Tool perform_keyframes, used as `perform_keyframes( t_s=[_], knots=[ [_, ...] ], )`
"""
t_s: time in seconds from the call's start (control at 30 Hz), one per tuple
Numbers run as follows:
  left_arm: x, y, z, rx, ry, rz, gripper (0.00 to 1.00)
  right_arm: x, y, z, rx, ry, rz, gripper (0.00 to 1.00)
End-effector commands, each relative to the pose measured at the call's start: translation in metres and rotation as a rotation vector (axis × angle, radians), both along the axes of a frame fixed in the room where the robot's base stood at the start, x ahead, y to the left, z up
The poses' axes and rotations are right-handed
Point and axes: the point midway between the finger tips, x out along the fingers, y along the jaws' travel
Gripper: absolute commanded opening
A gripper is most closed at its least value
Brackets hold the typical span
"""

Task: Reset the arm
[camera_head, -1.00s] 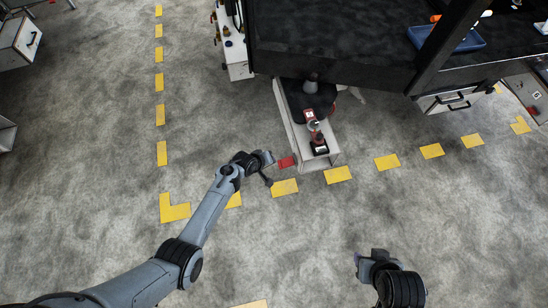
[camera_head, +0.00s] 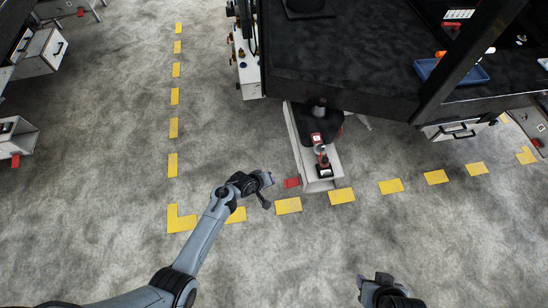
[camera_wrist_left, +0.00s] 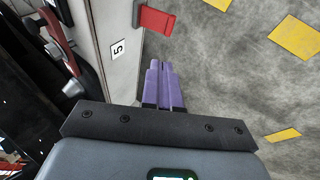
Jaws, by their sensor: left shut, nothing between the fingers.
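My left arm reaches in from the left in the head view. Its gripper (camera_head: 268,180) is just left of the red handle (camera_head: 291,183) of an open drawer (camera_head: 321,186), with a small gap between them. In the left wrist view, the purple fingers (camera_wrist_left: 163,85) are together and empty. The red handle (camera_wrist_left: 157,20) is beyond their tips there, beside the drawer front (camera_wrist_left: 122,50) marked 5. My right gripper (camera_head: 373,283) is at the bottom edge of the head view, over bare floor, too dark and cut off to tell its jaws.
The open drawer holds a red and black power tool (camera_head: 322,160). Above it is a dark worktop (camera_head: 340,75) with a blue tray (camera_head: 445,72) at right. Open drawers (camera_head: 40,52) stand at far left. Grey floor with yellow dashes (camera_head: 288,205) is free around my arms.

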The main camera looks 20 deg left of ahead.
Motion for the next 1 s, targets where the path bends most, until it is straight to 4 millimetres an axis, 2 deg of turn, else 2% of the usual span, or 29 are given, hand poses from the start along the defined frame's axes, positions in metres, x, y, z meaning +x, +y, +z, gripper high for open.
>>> perform_keyframes(
  t_s=[0.17, 0.27, 0.37, 0.43, 0.53, 0.67, 0.77, 0.9, 1.0],
  knots=[
    [-0.007, 0.000, -0.003, 0.000, 0.011, 0.000, 0.00, 0.000, -0.001, 0.003, -0.005, 0.000, 0.004, 0.43],
    [-0.024, 0.002, -0.011, 0.003, 0.040, 0.000, 0.00, 0.000, -0.002, 0.009, -0.008, 0.001, 0.006, 0.43],
    [-0.054, 0.005, -0.023, 0.010, 0.085, -0.002, 0.00, 0.000, -0.002, 0.018, -0.011, 0.000, 0.006, 0.43],
    [-0.082, 0.010, -0.029, 0.021, 0.119, -0.007, 0.00, 0.000, -0.002, 0.029, -0.010, 0.001, 0.006, 0.43],
    [-0.121, 0.022, -0.015, 0.052, 0.130, -0.010, 0.00, 0.000, -0.002, 0.050, -0.010, 0.001, 0.006, 0.43],
    [-0.161, 0.040, 0.027, 0.131, 0.129, -0.032, 0.00, 0.000, -0.002, 0.076, -0.009, -0.001, 0.005, 0.43],
    [-0.186, 0.051, 0.071, 0.212, 0.120, -0.084, 0.00, 0.000, -0.002, 0.093, -0.007, -0.002, 0.005, 0.43],
    [-0.214, 0.059, 0.149, 0.333, 0.102, -0.191, 0.00, 0.000, -0.001, 0.113, -0.003, -0.001, 0.002, 0.43],
    [-0.227, 0.062, 0.201, 0.402, 0.087, -0.267, 0.00, 0.001, 0.000, 0.121, -0.001, -0.002, 0.002, 0.43]
  ],
)
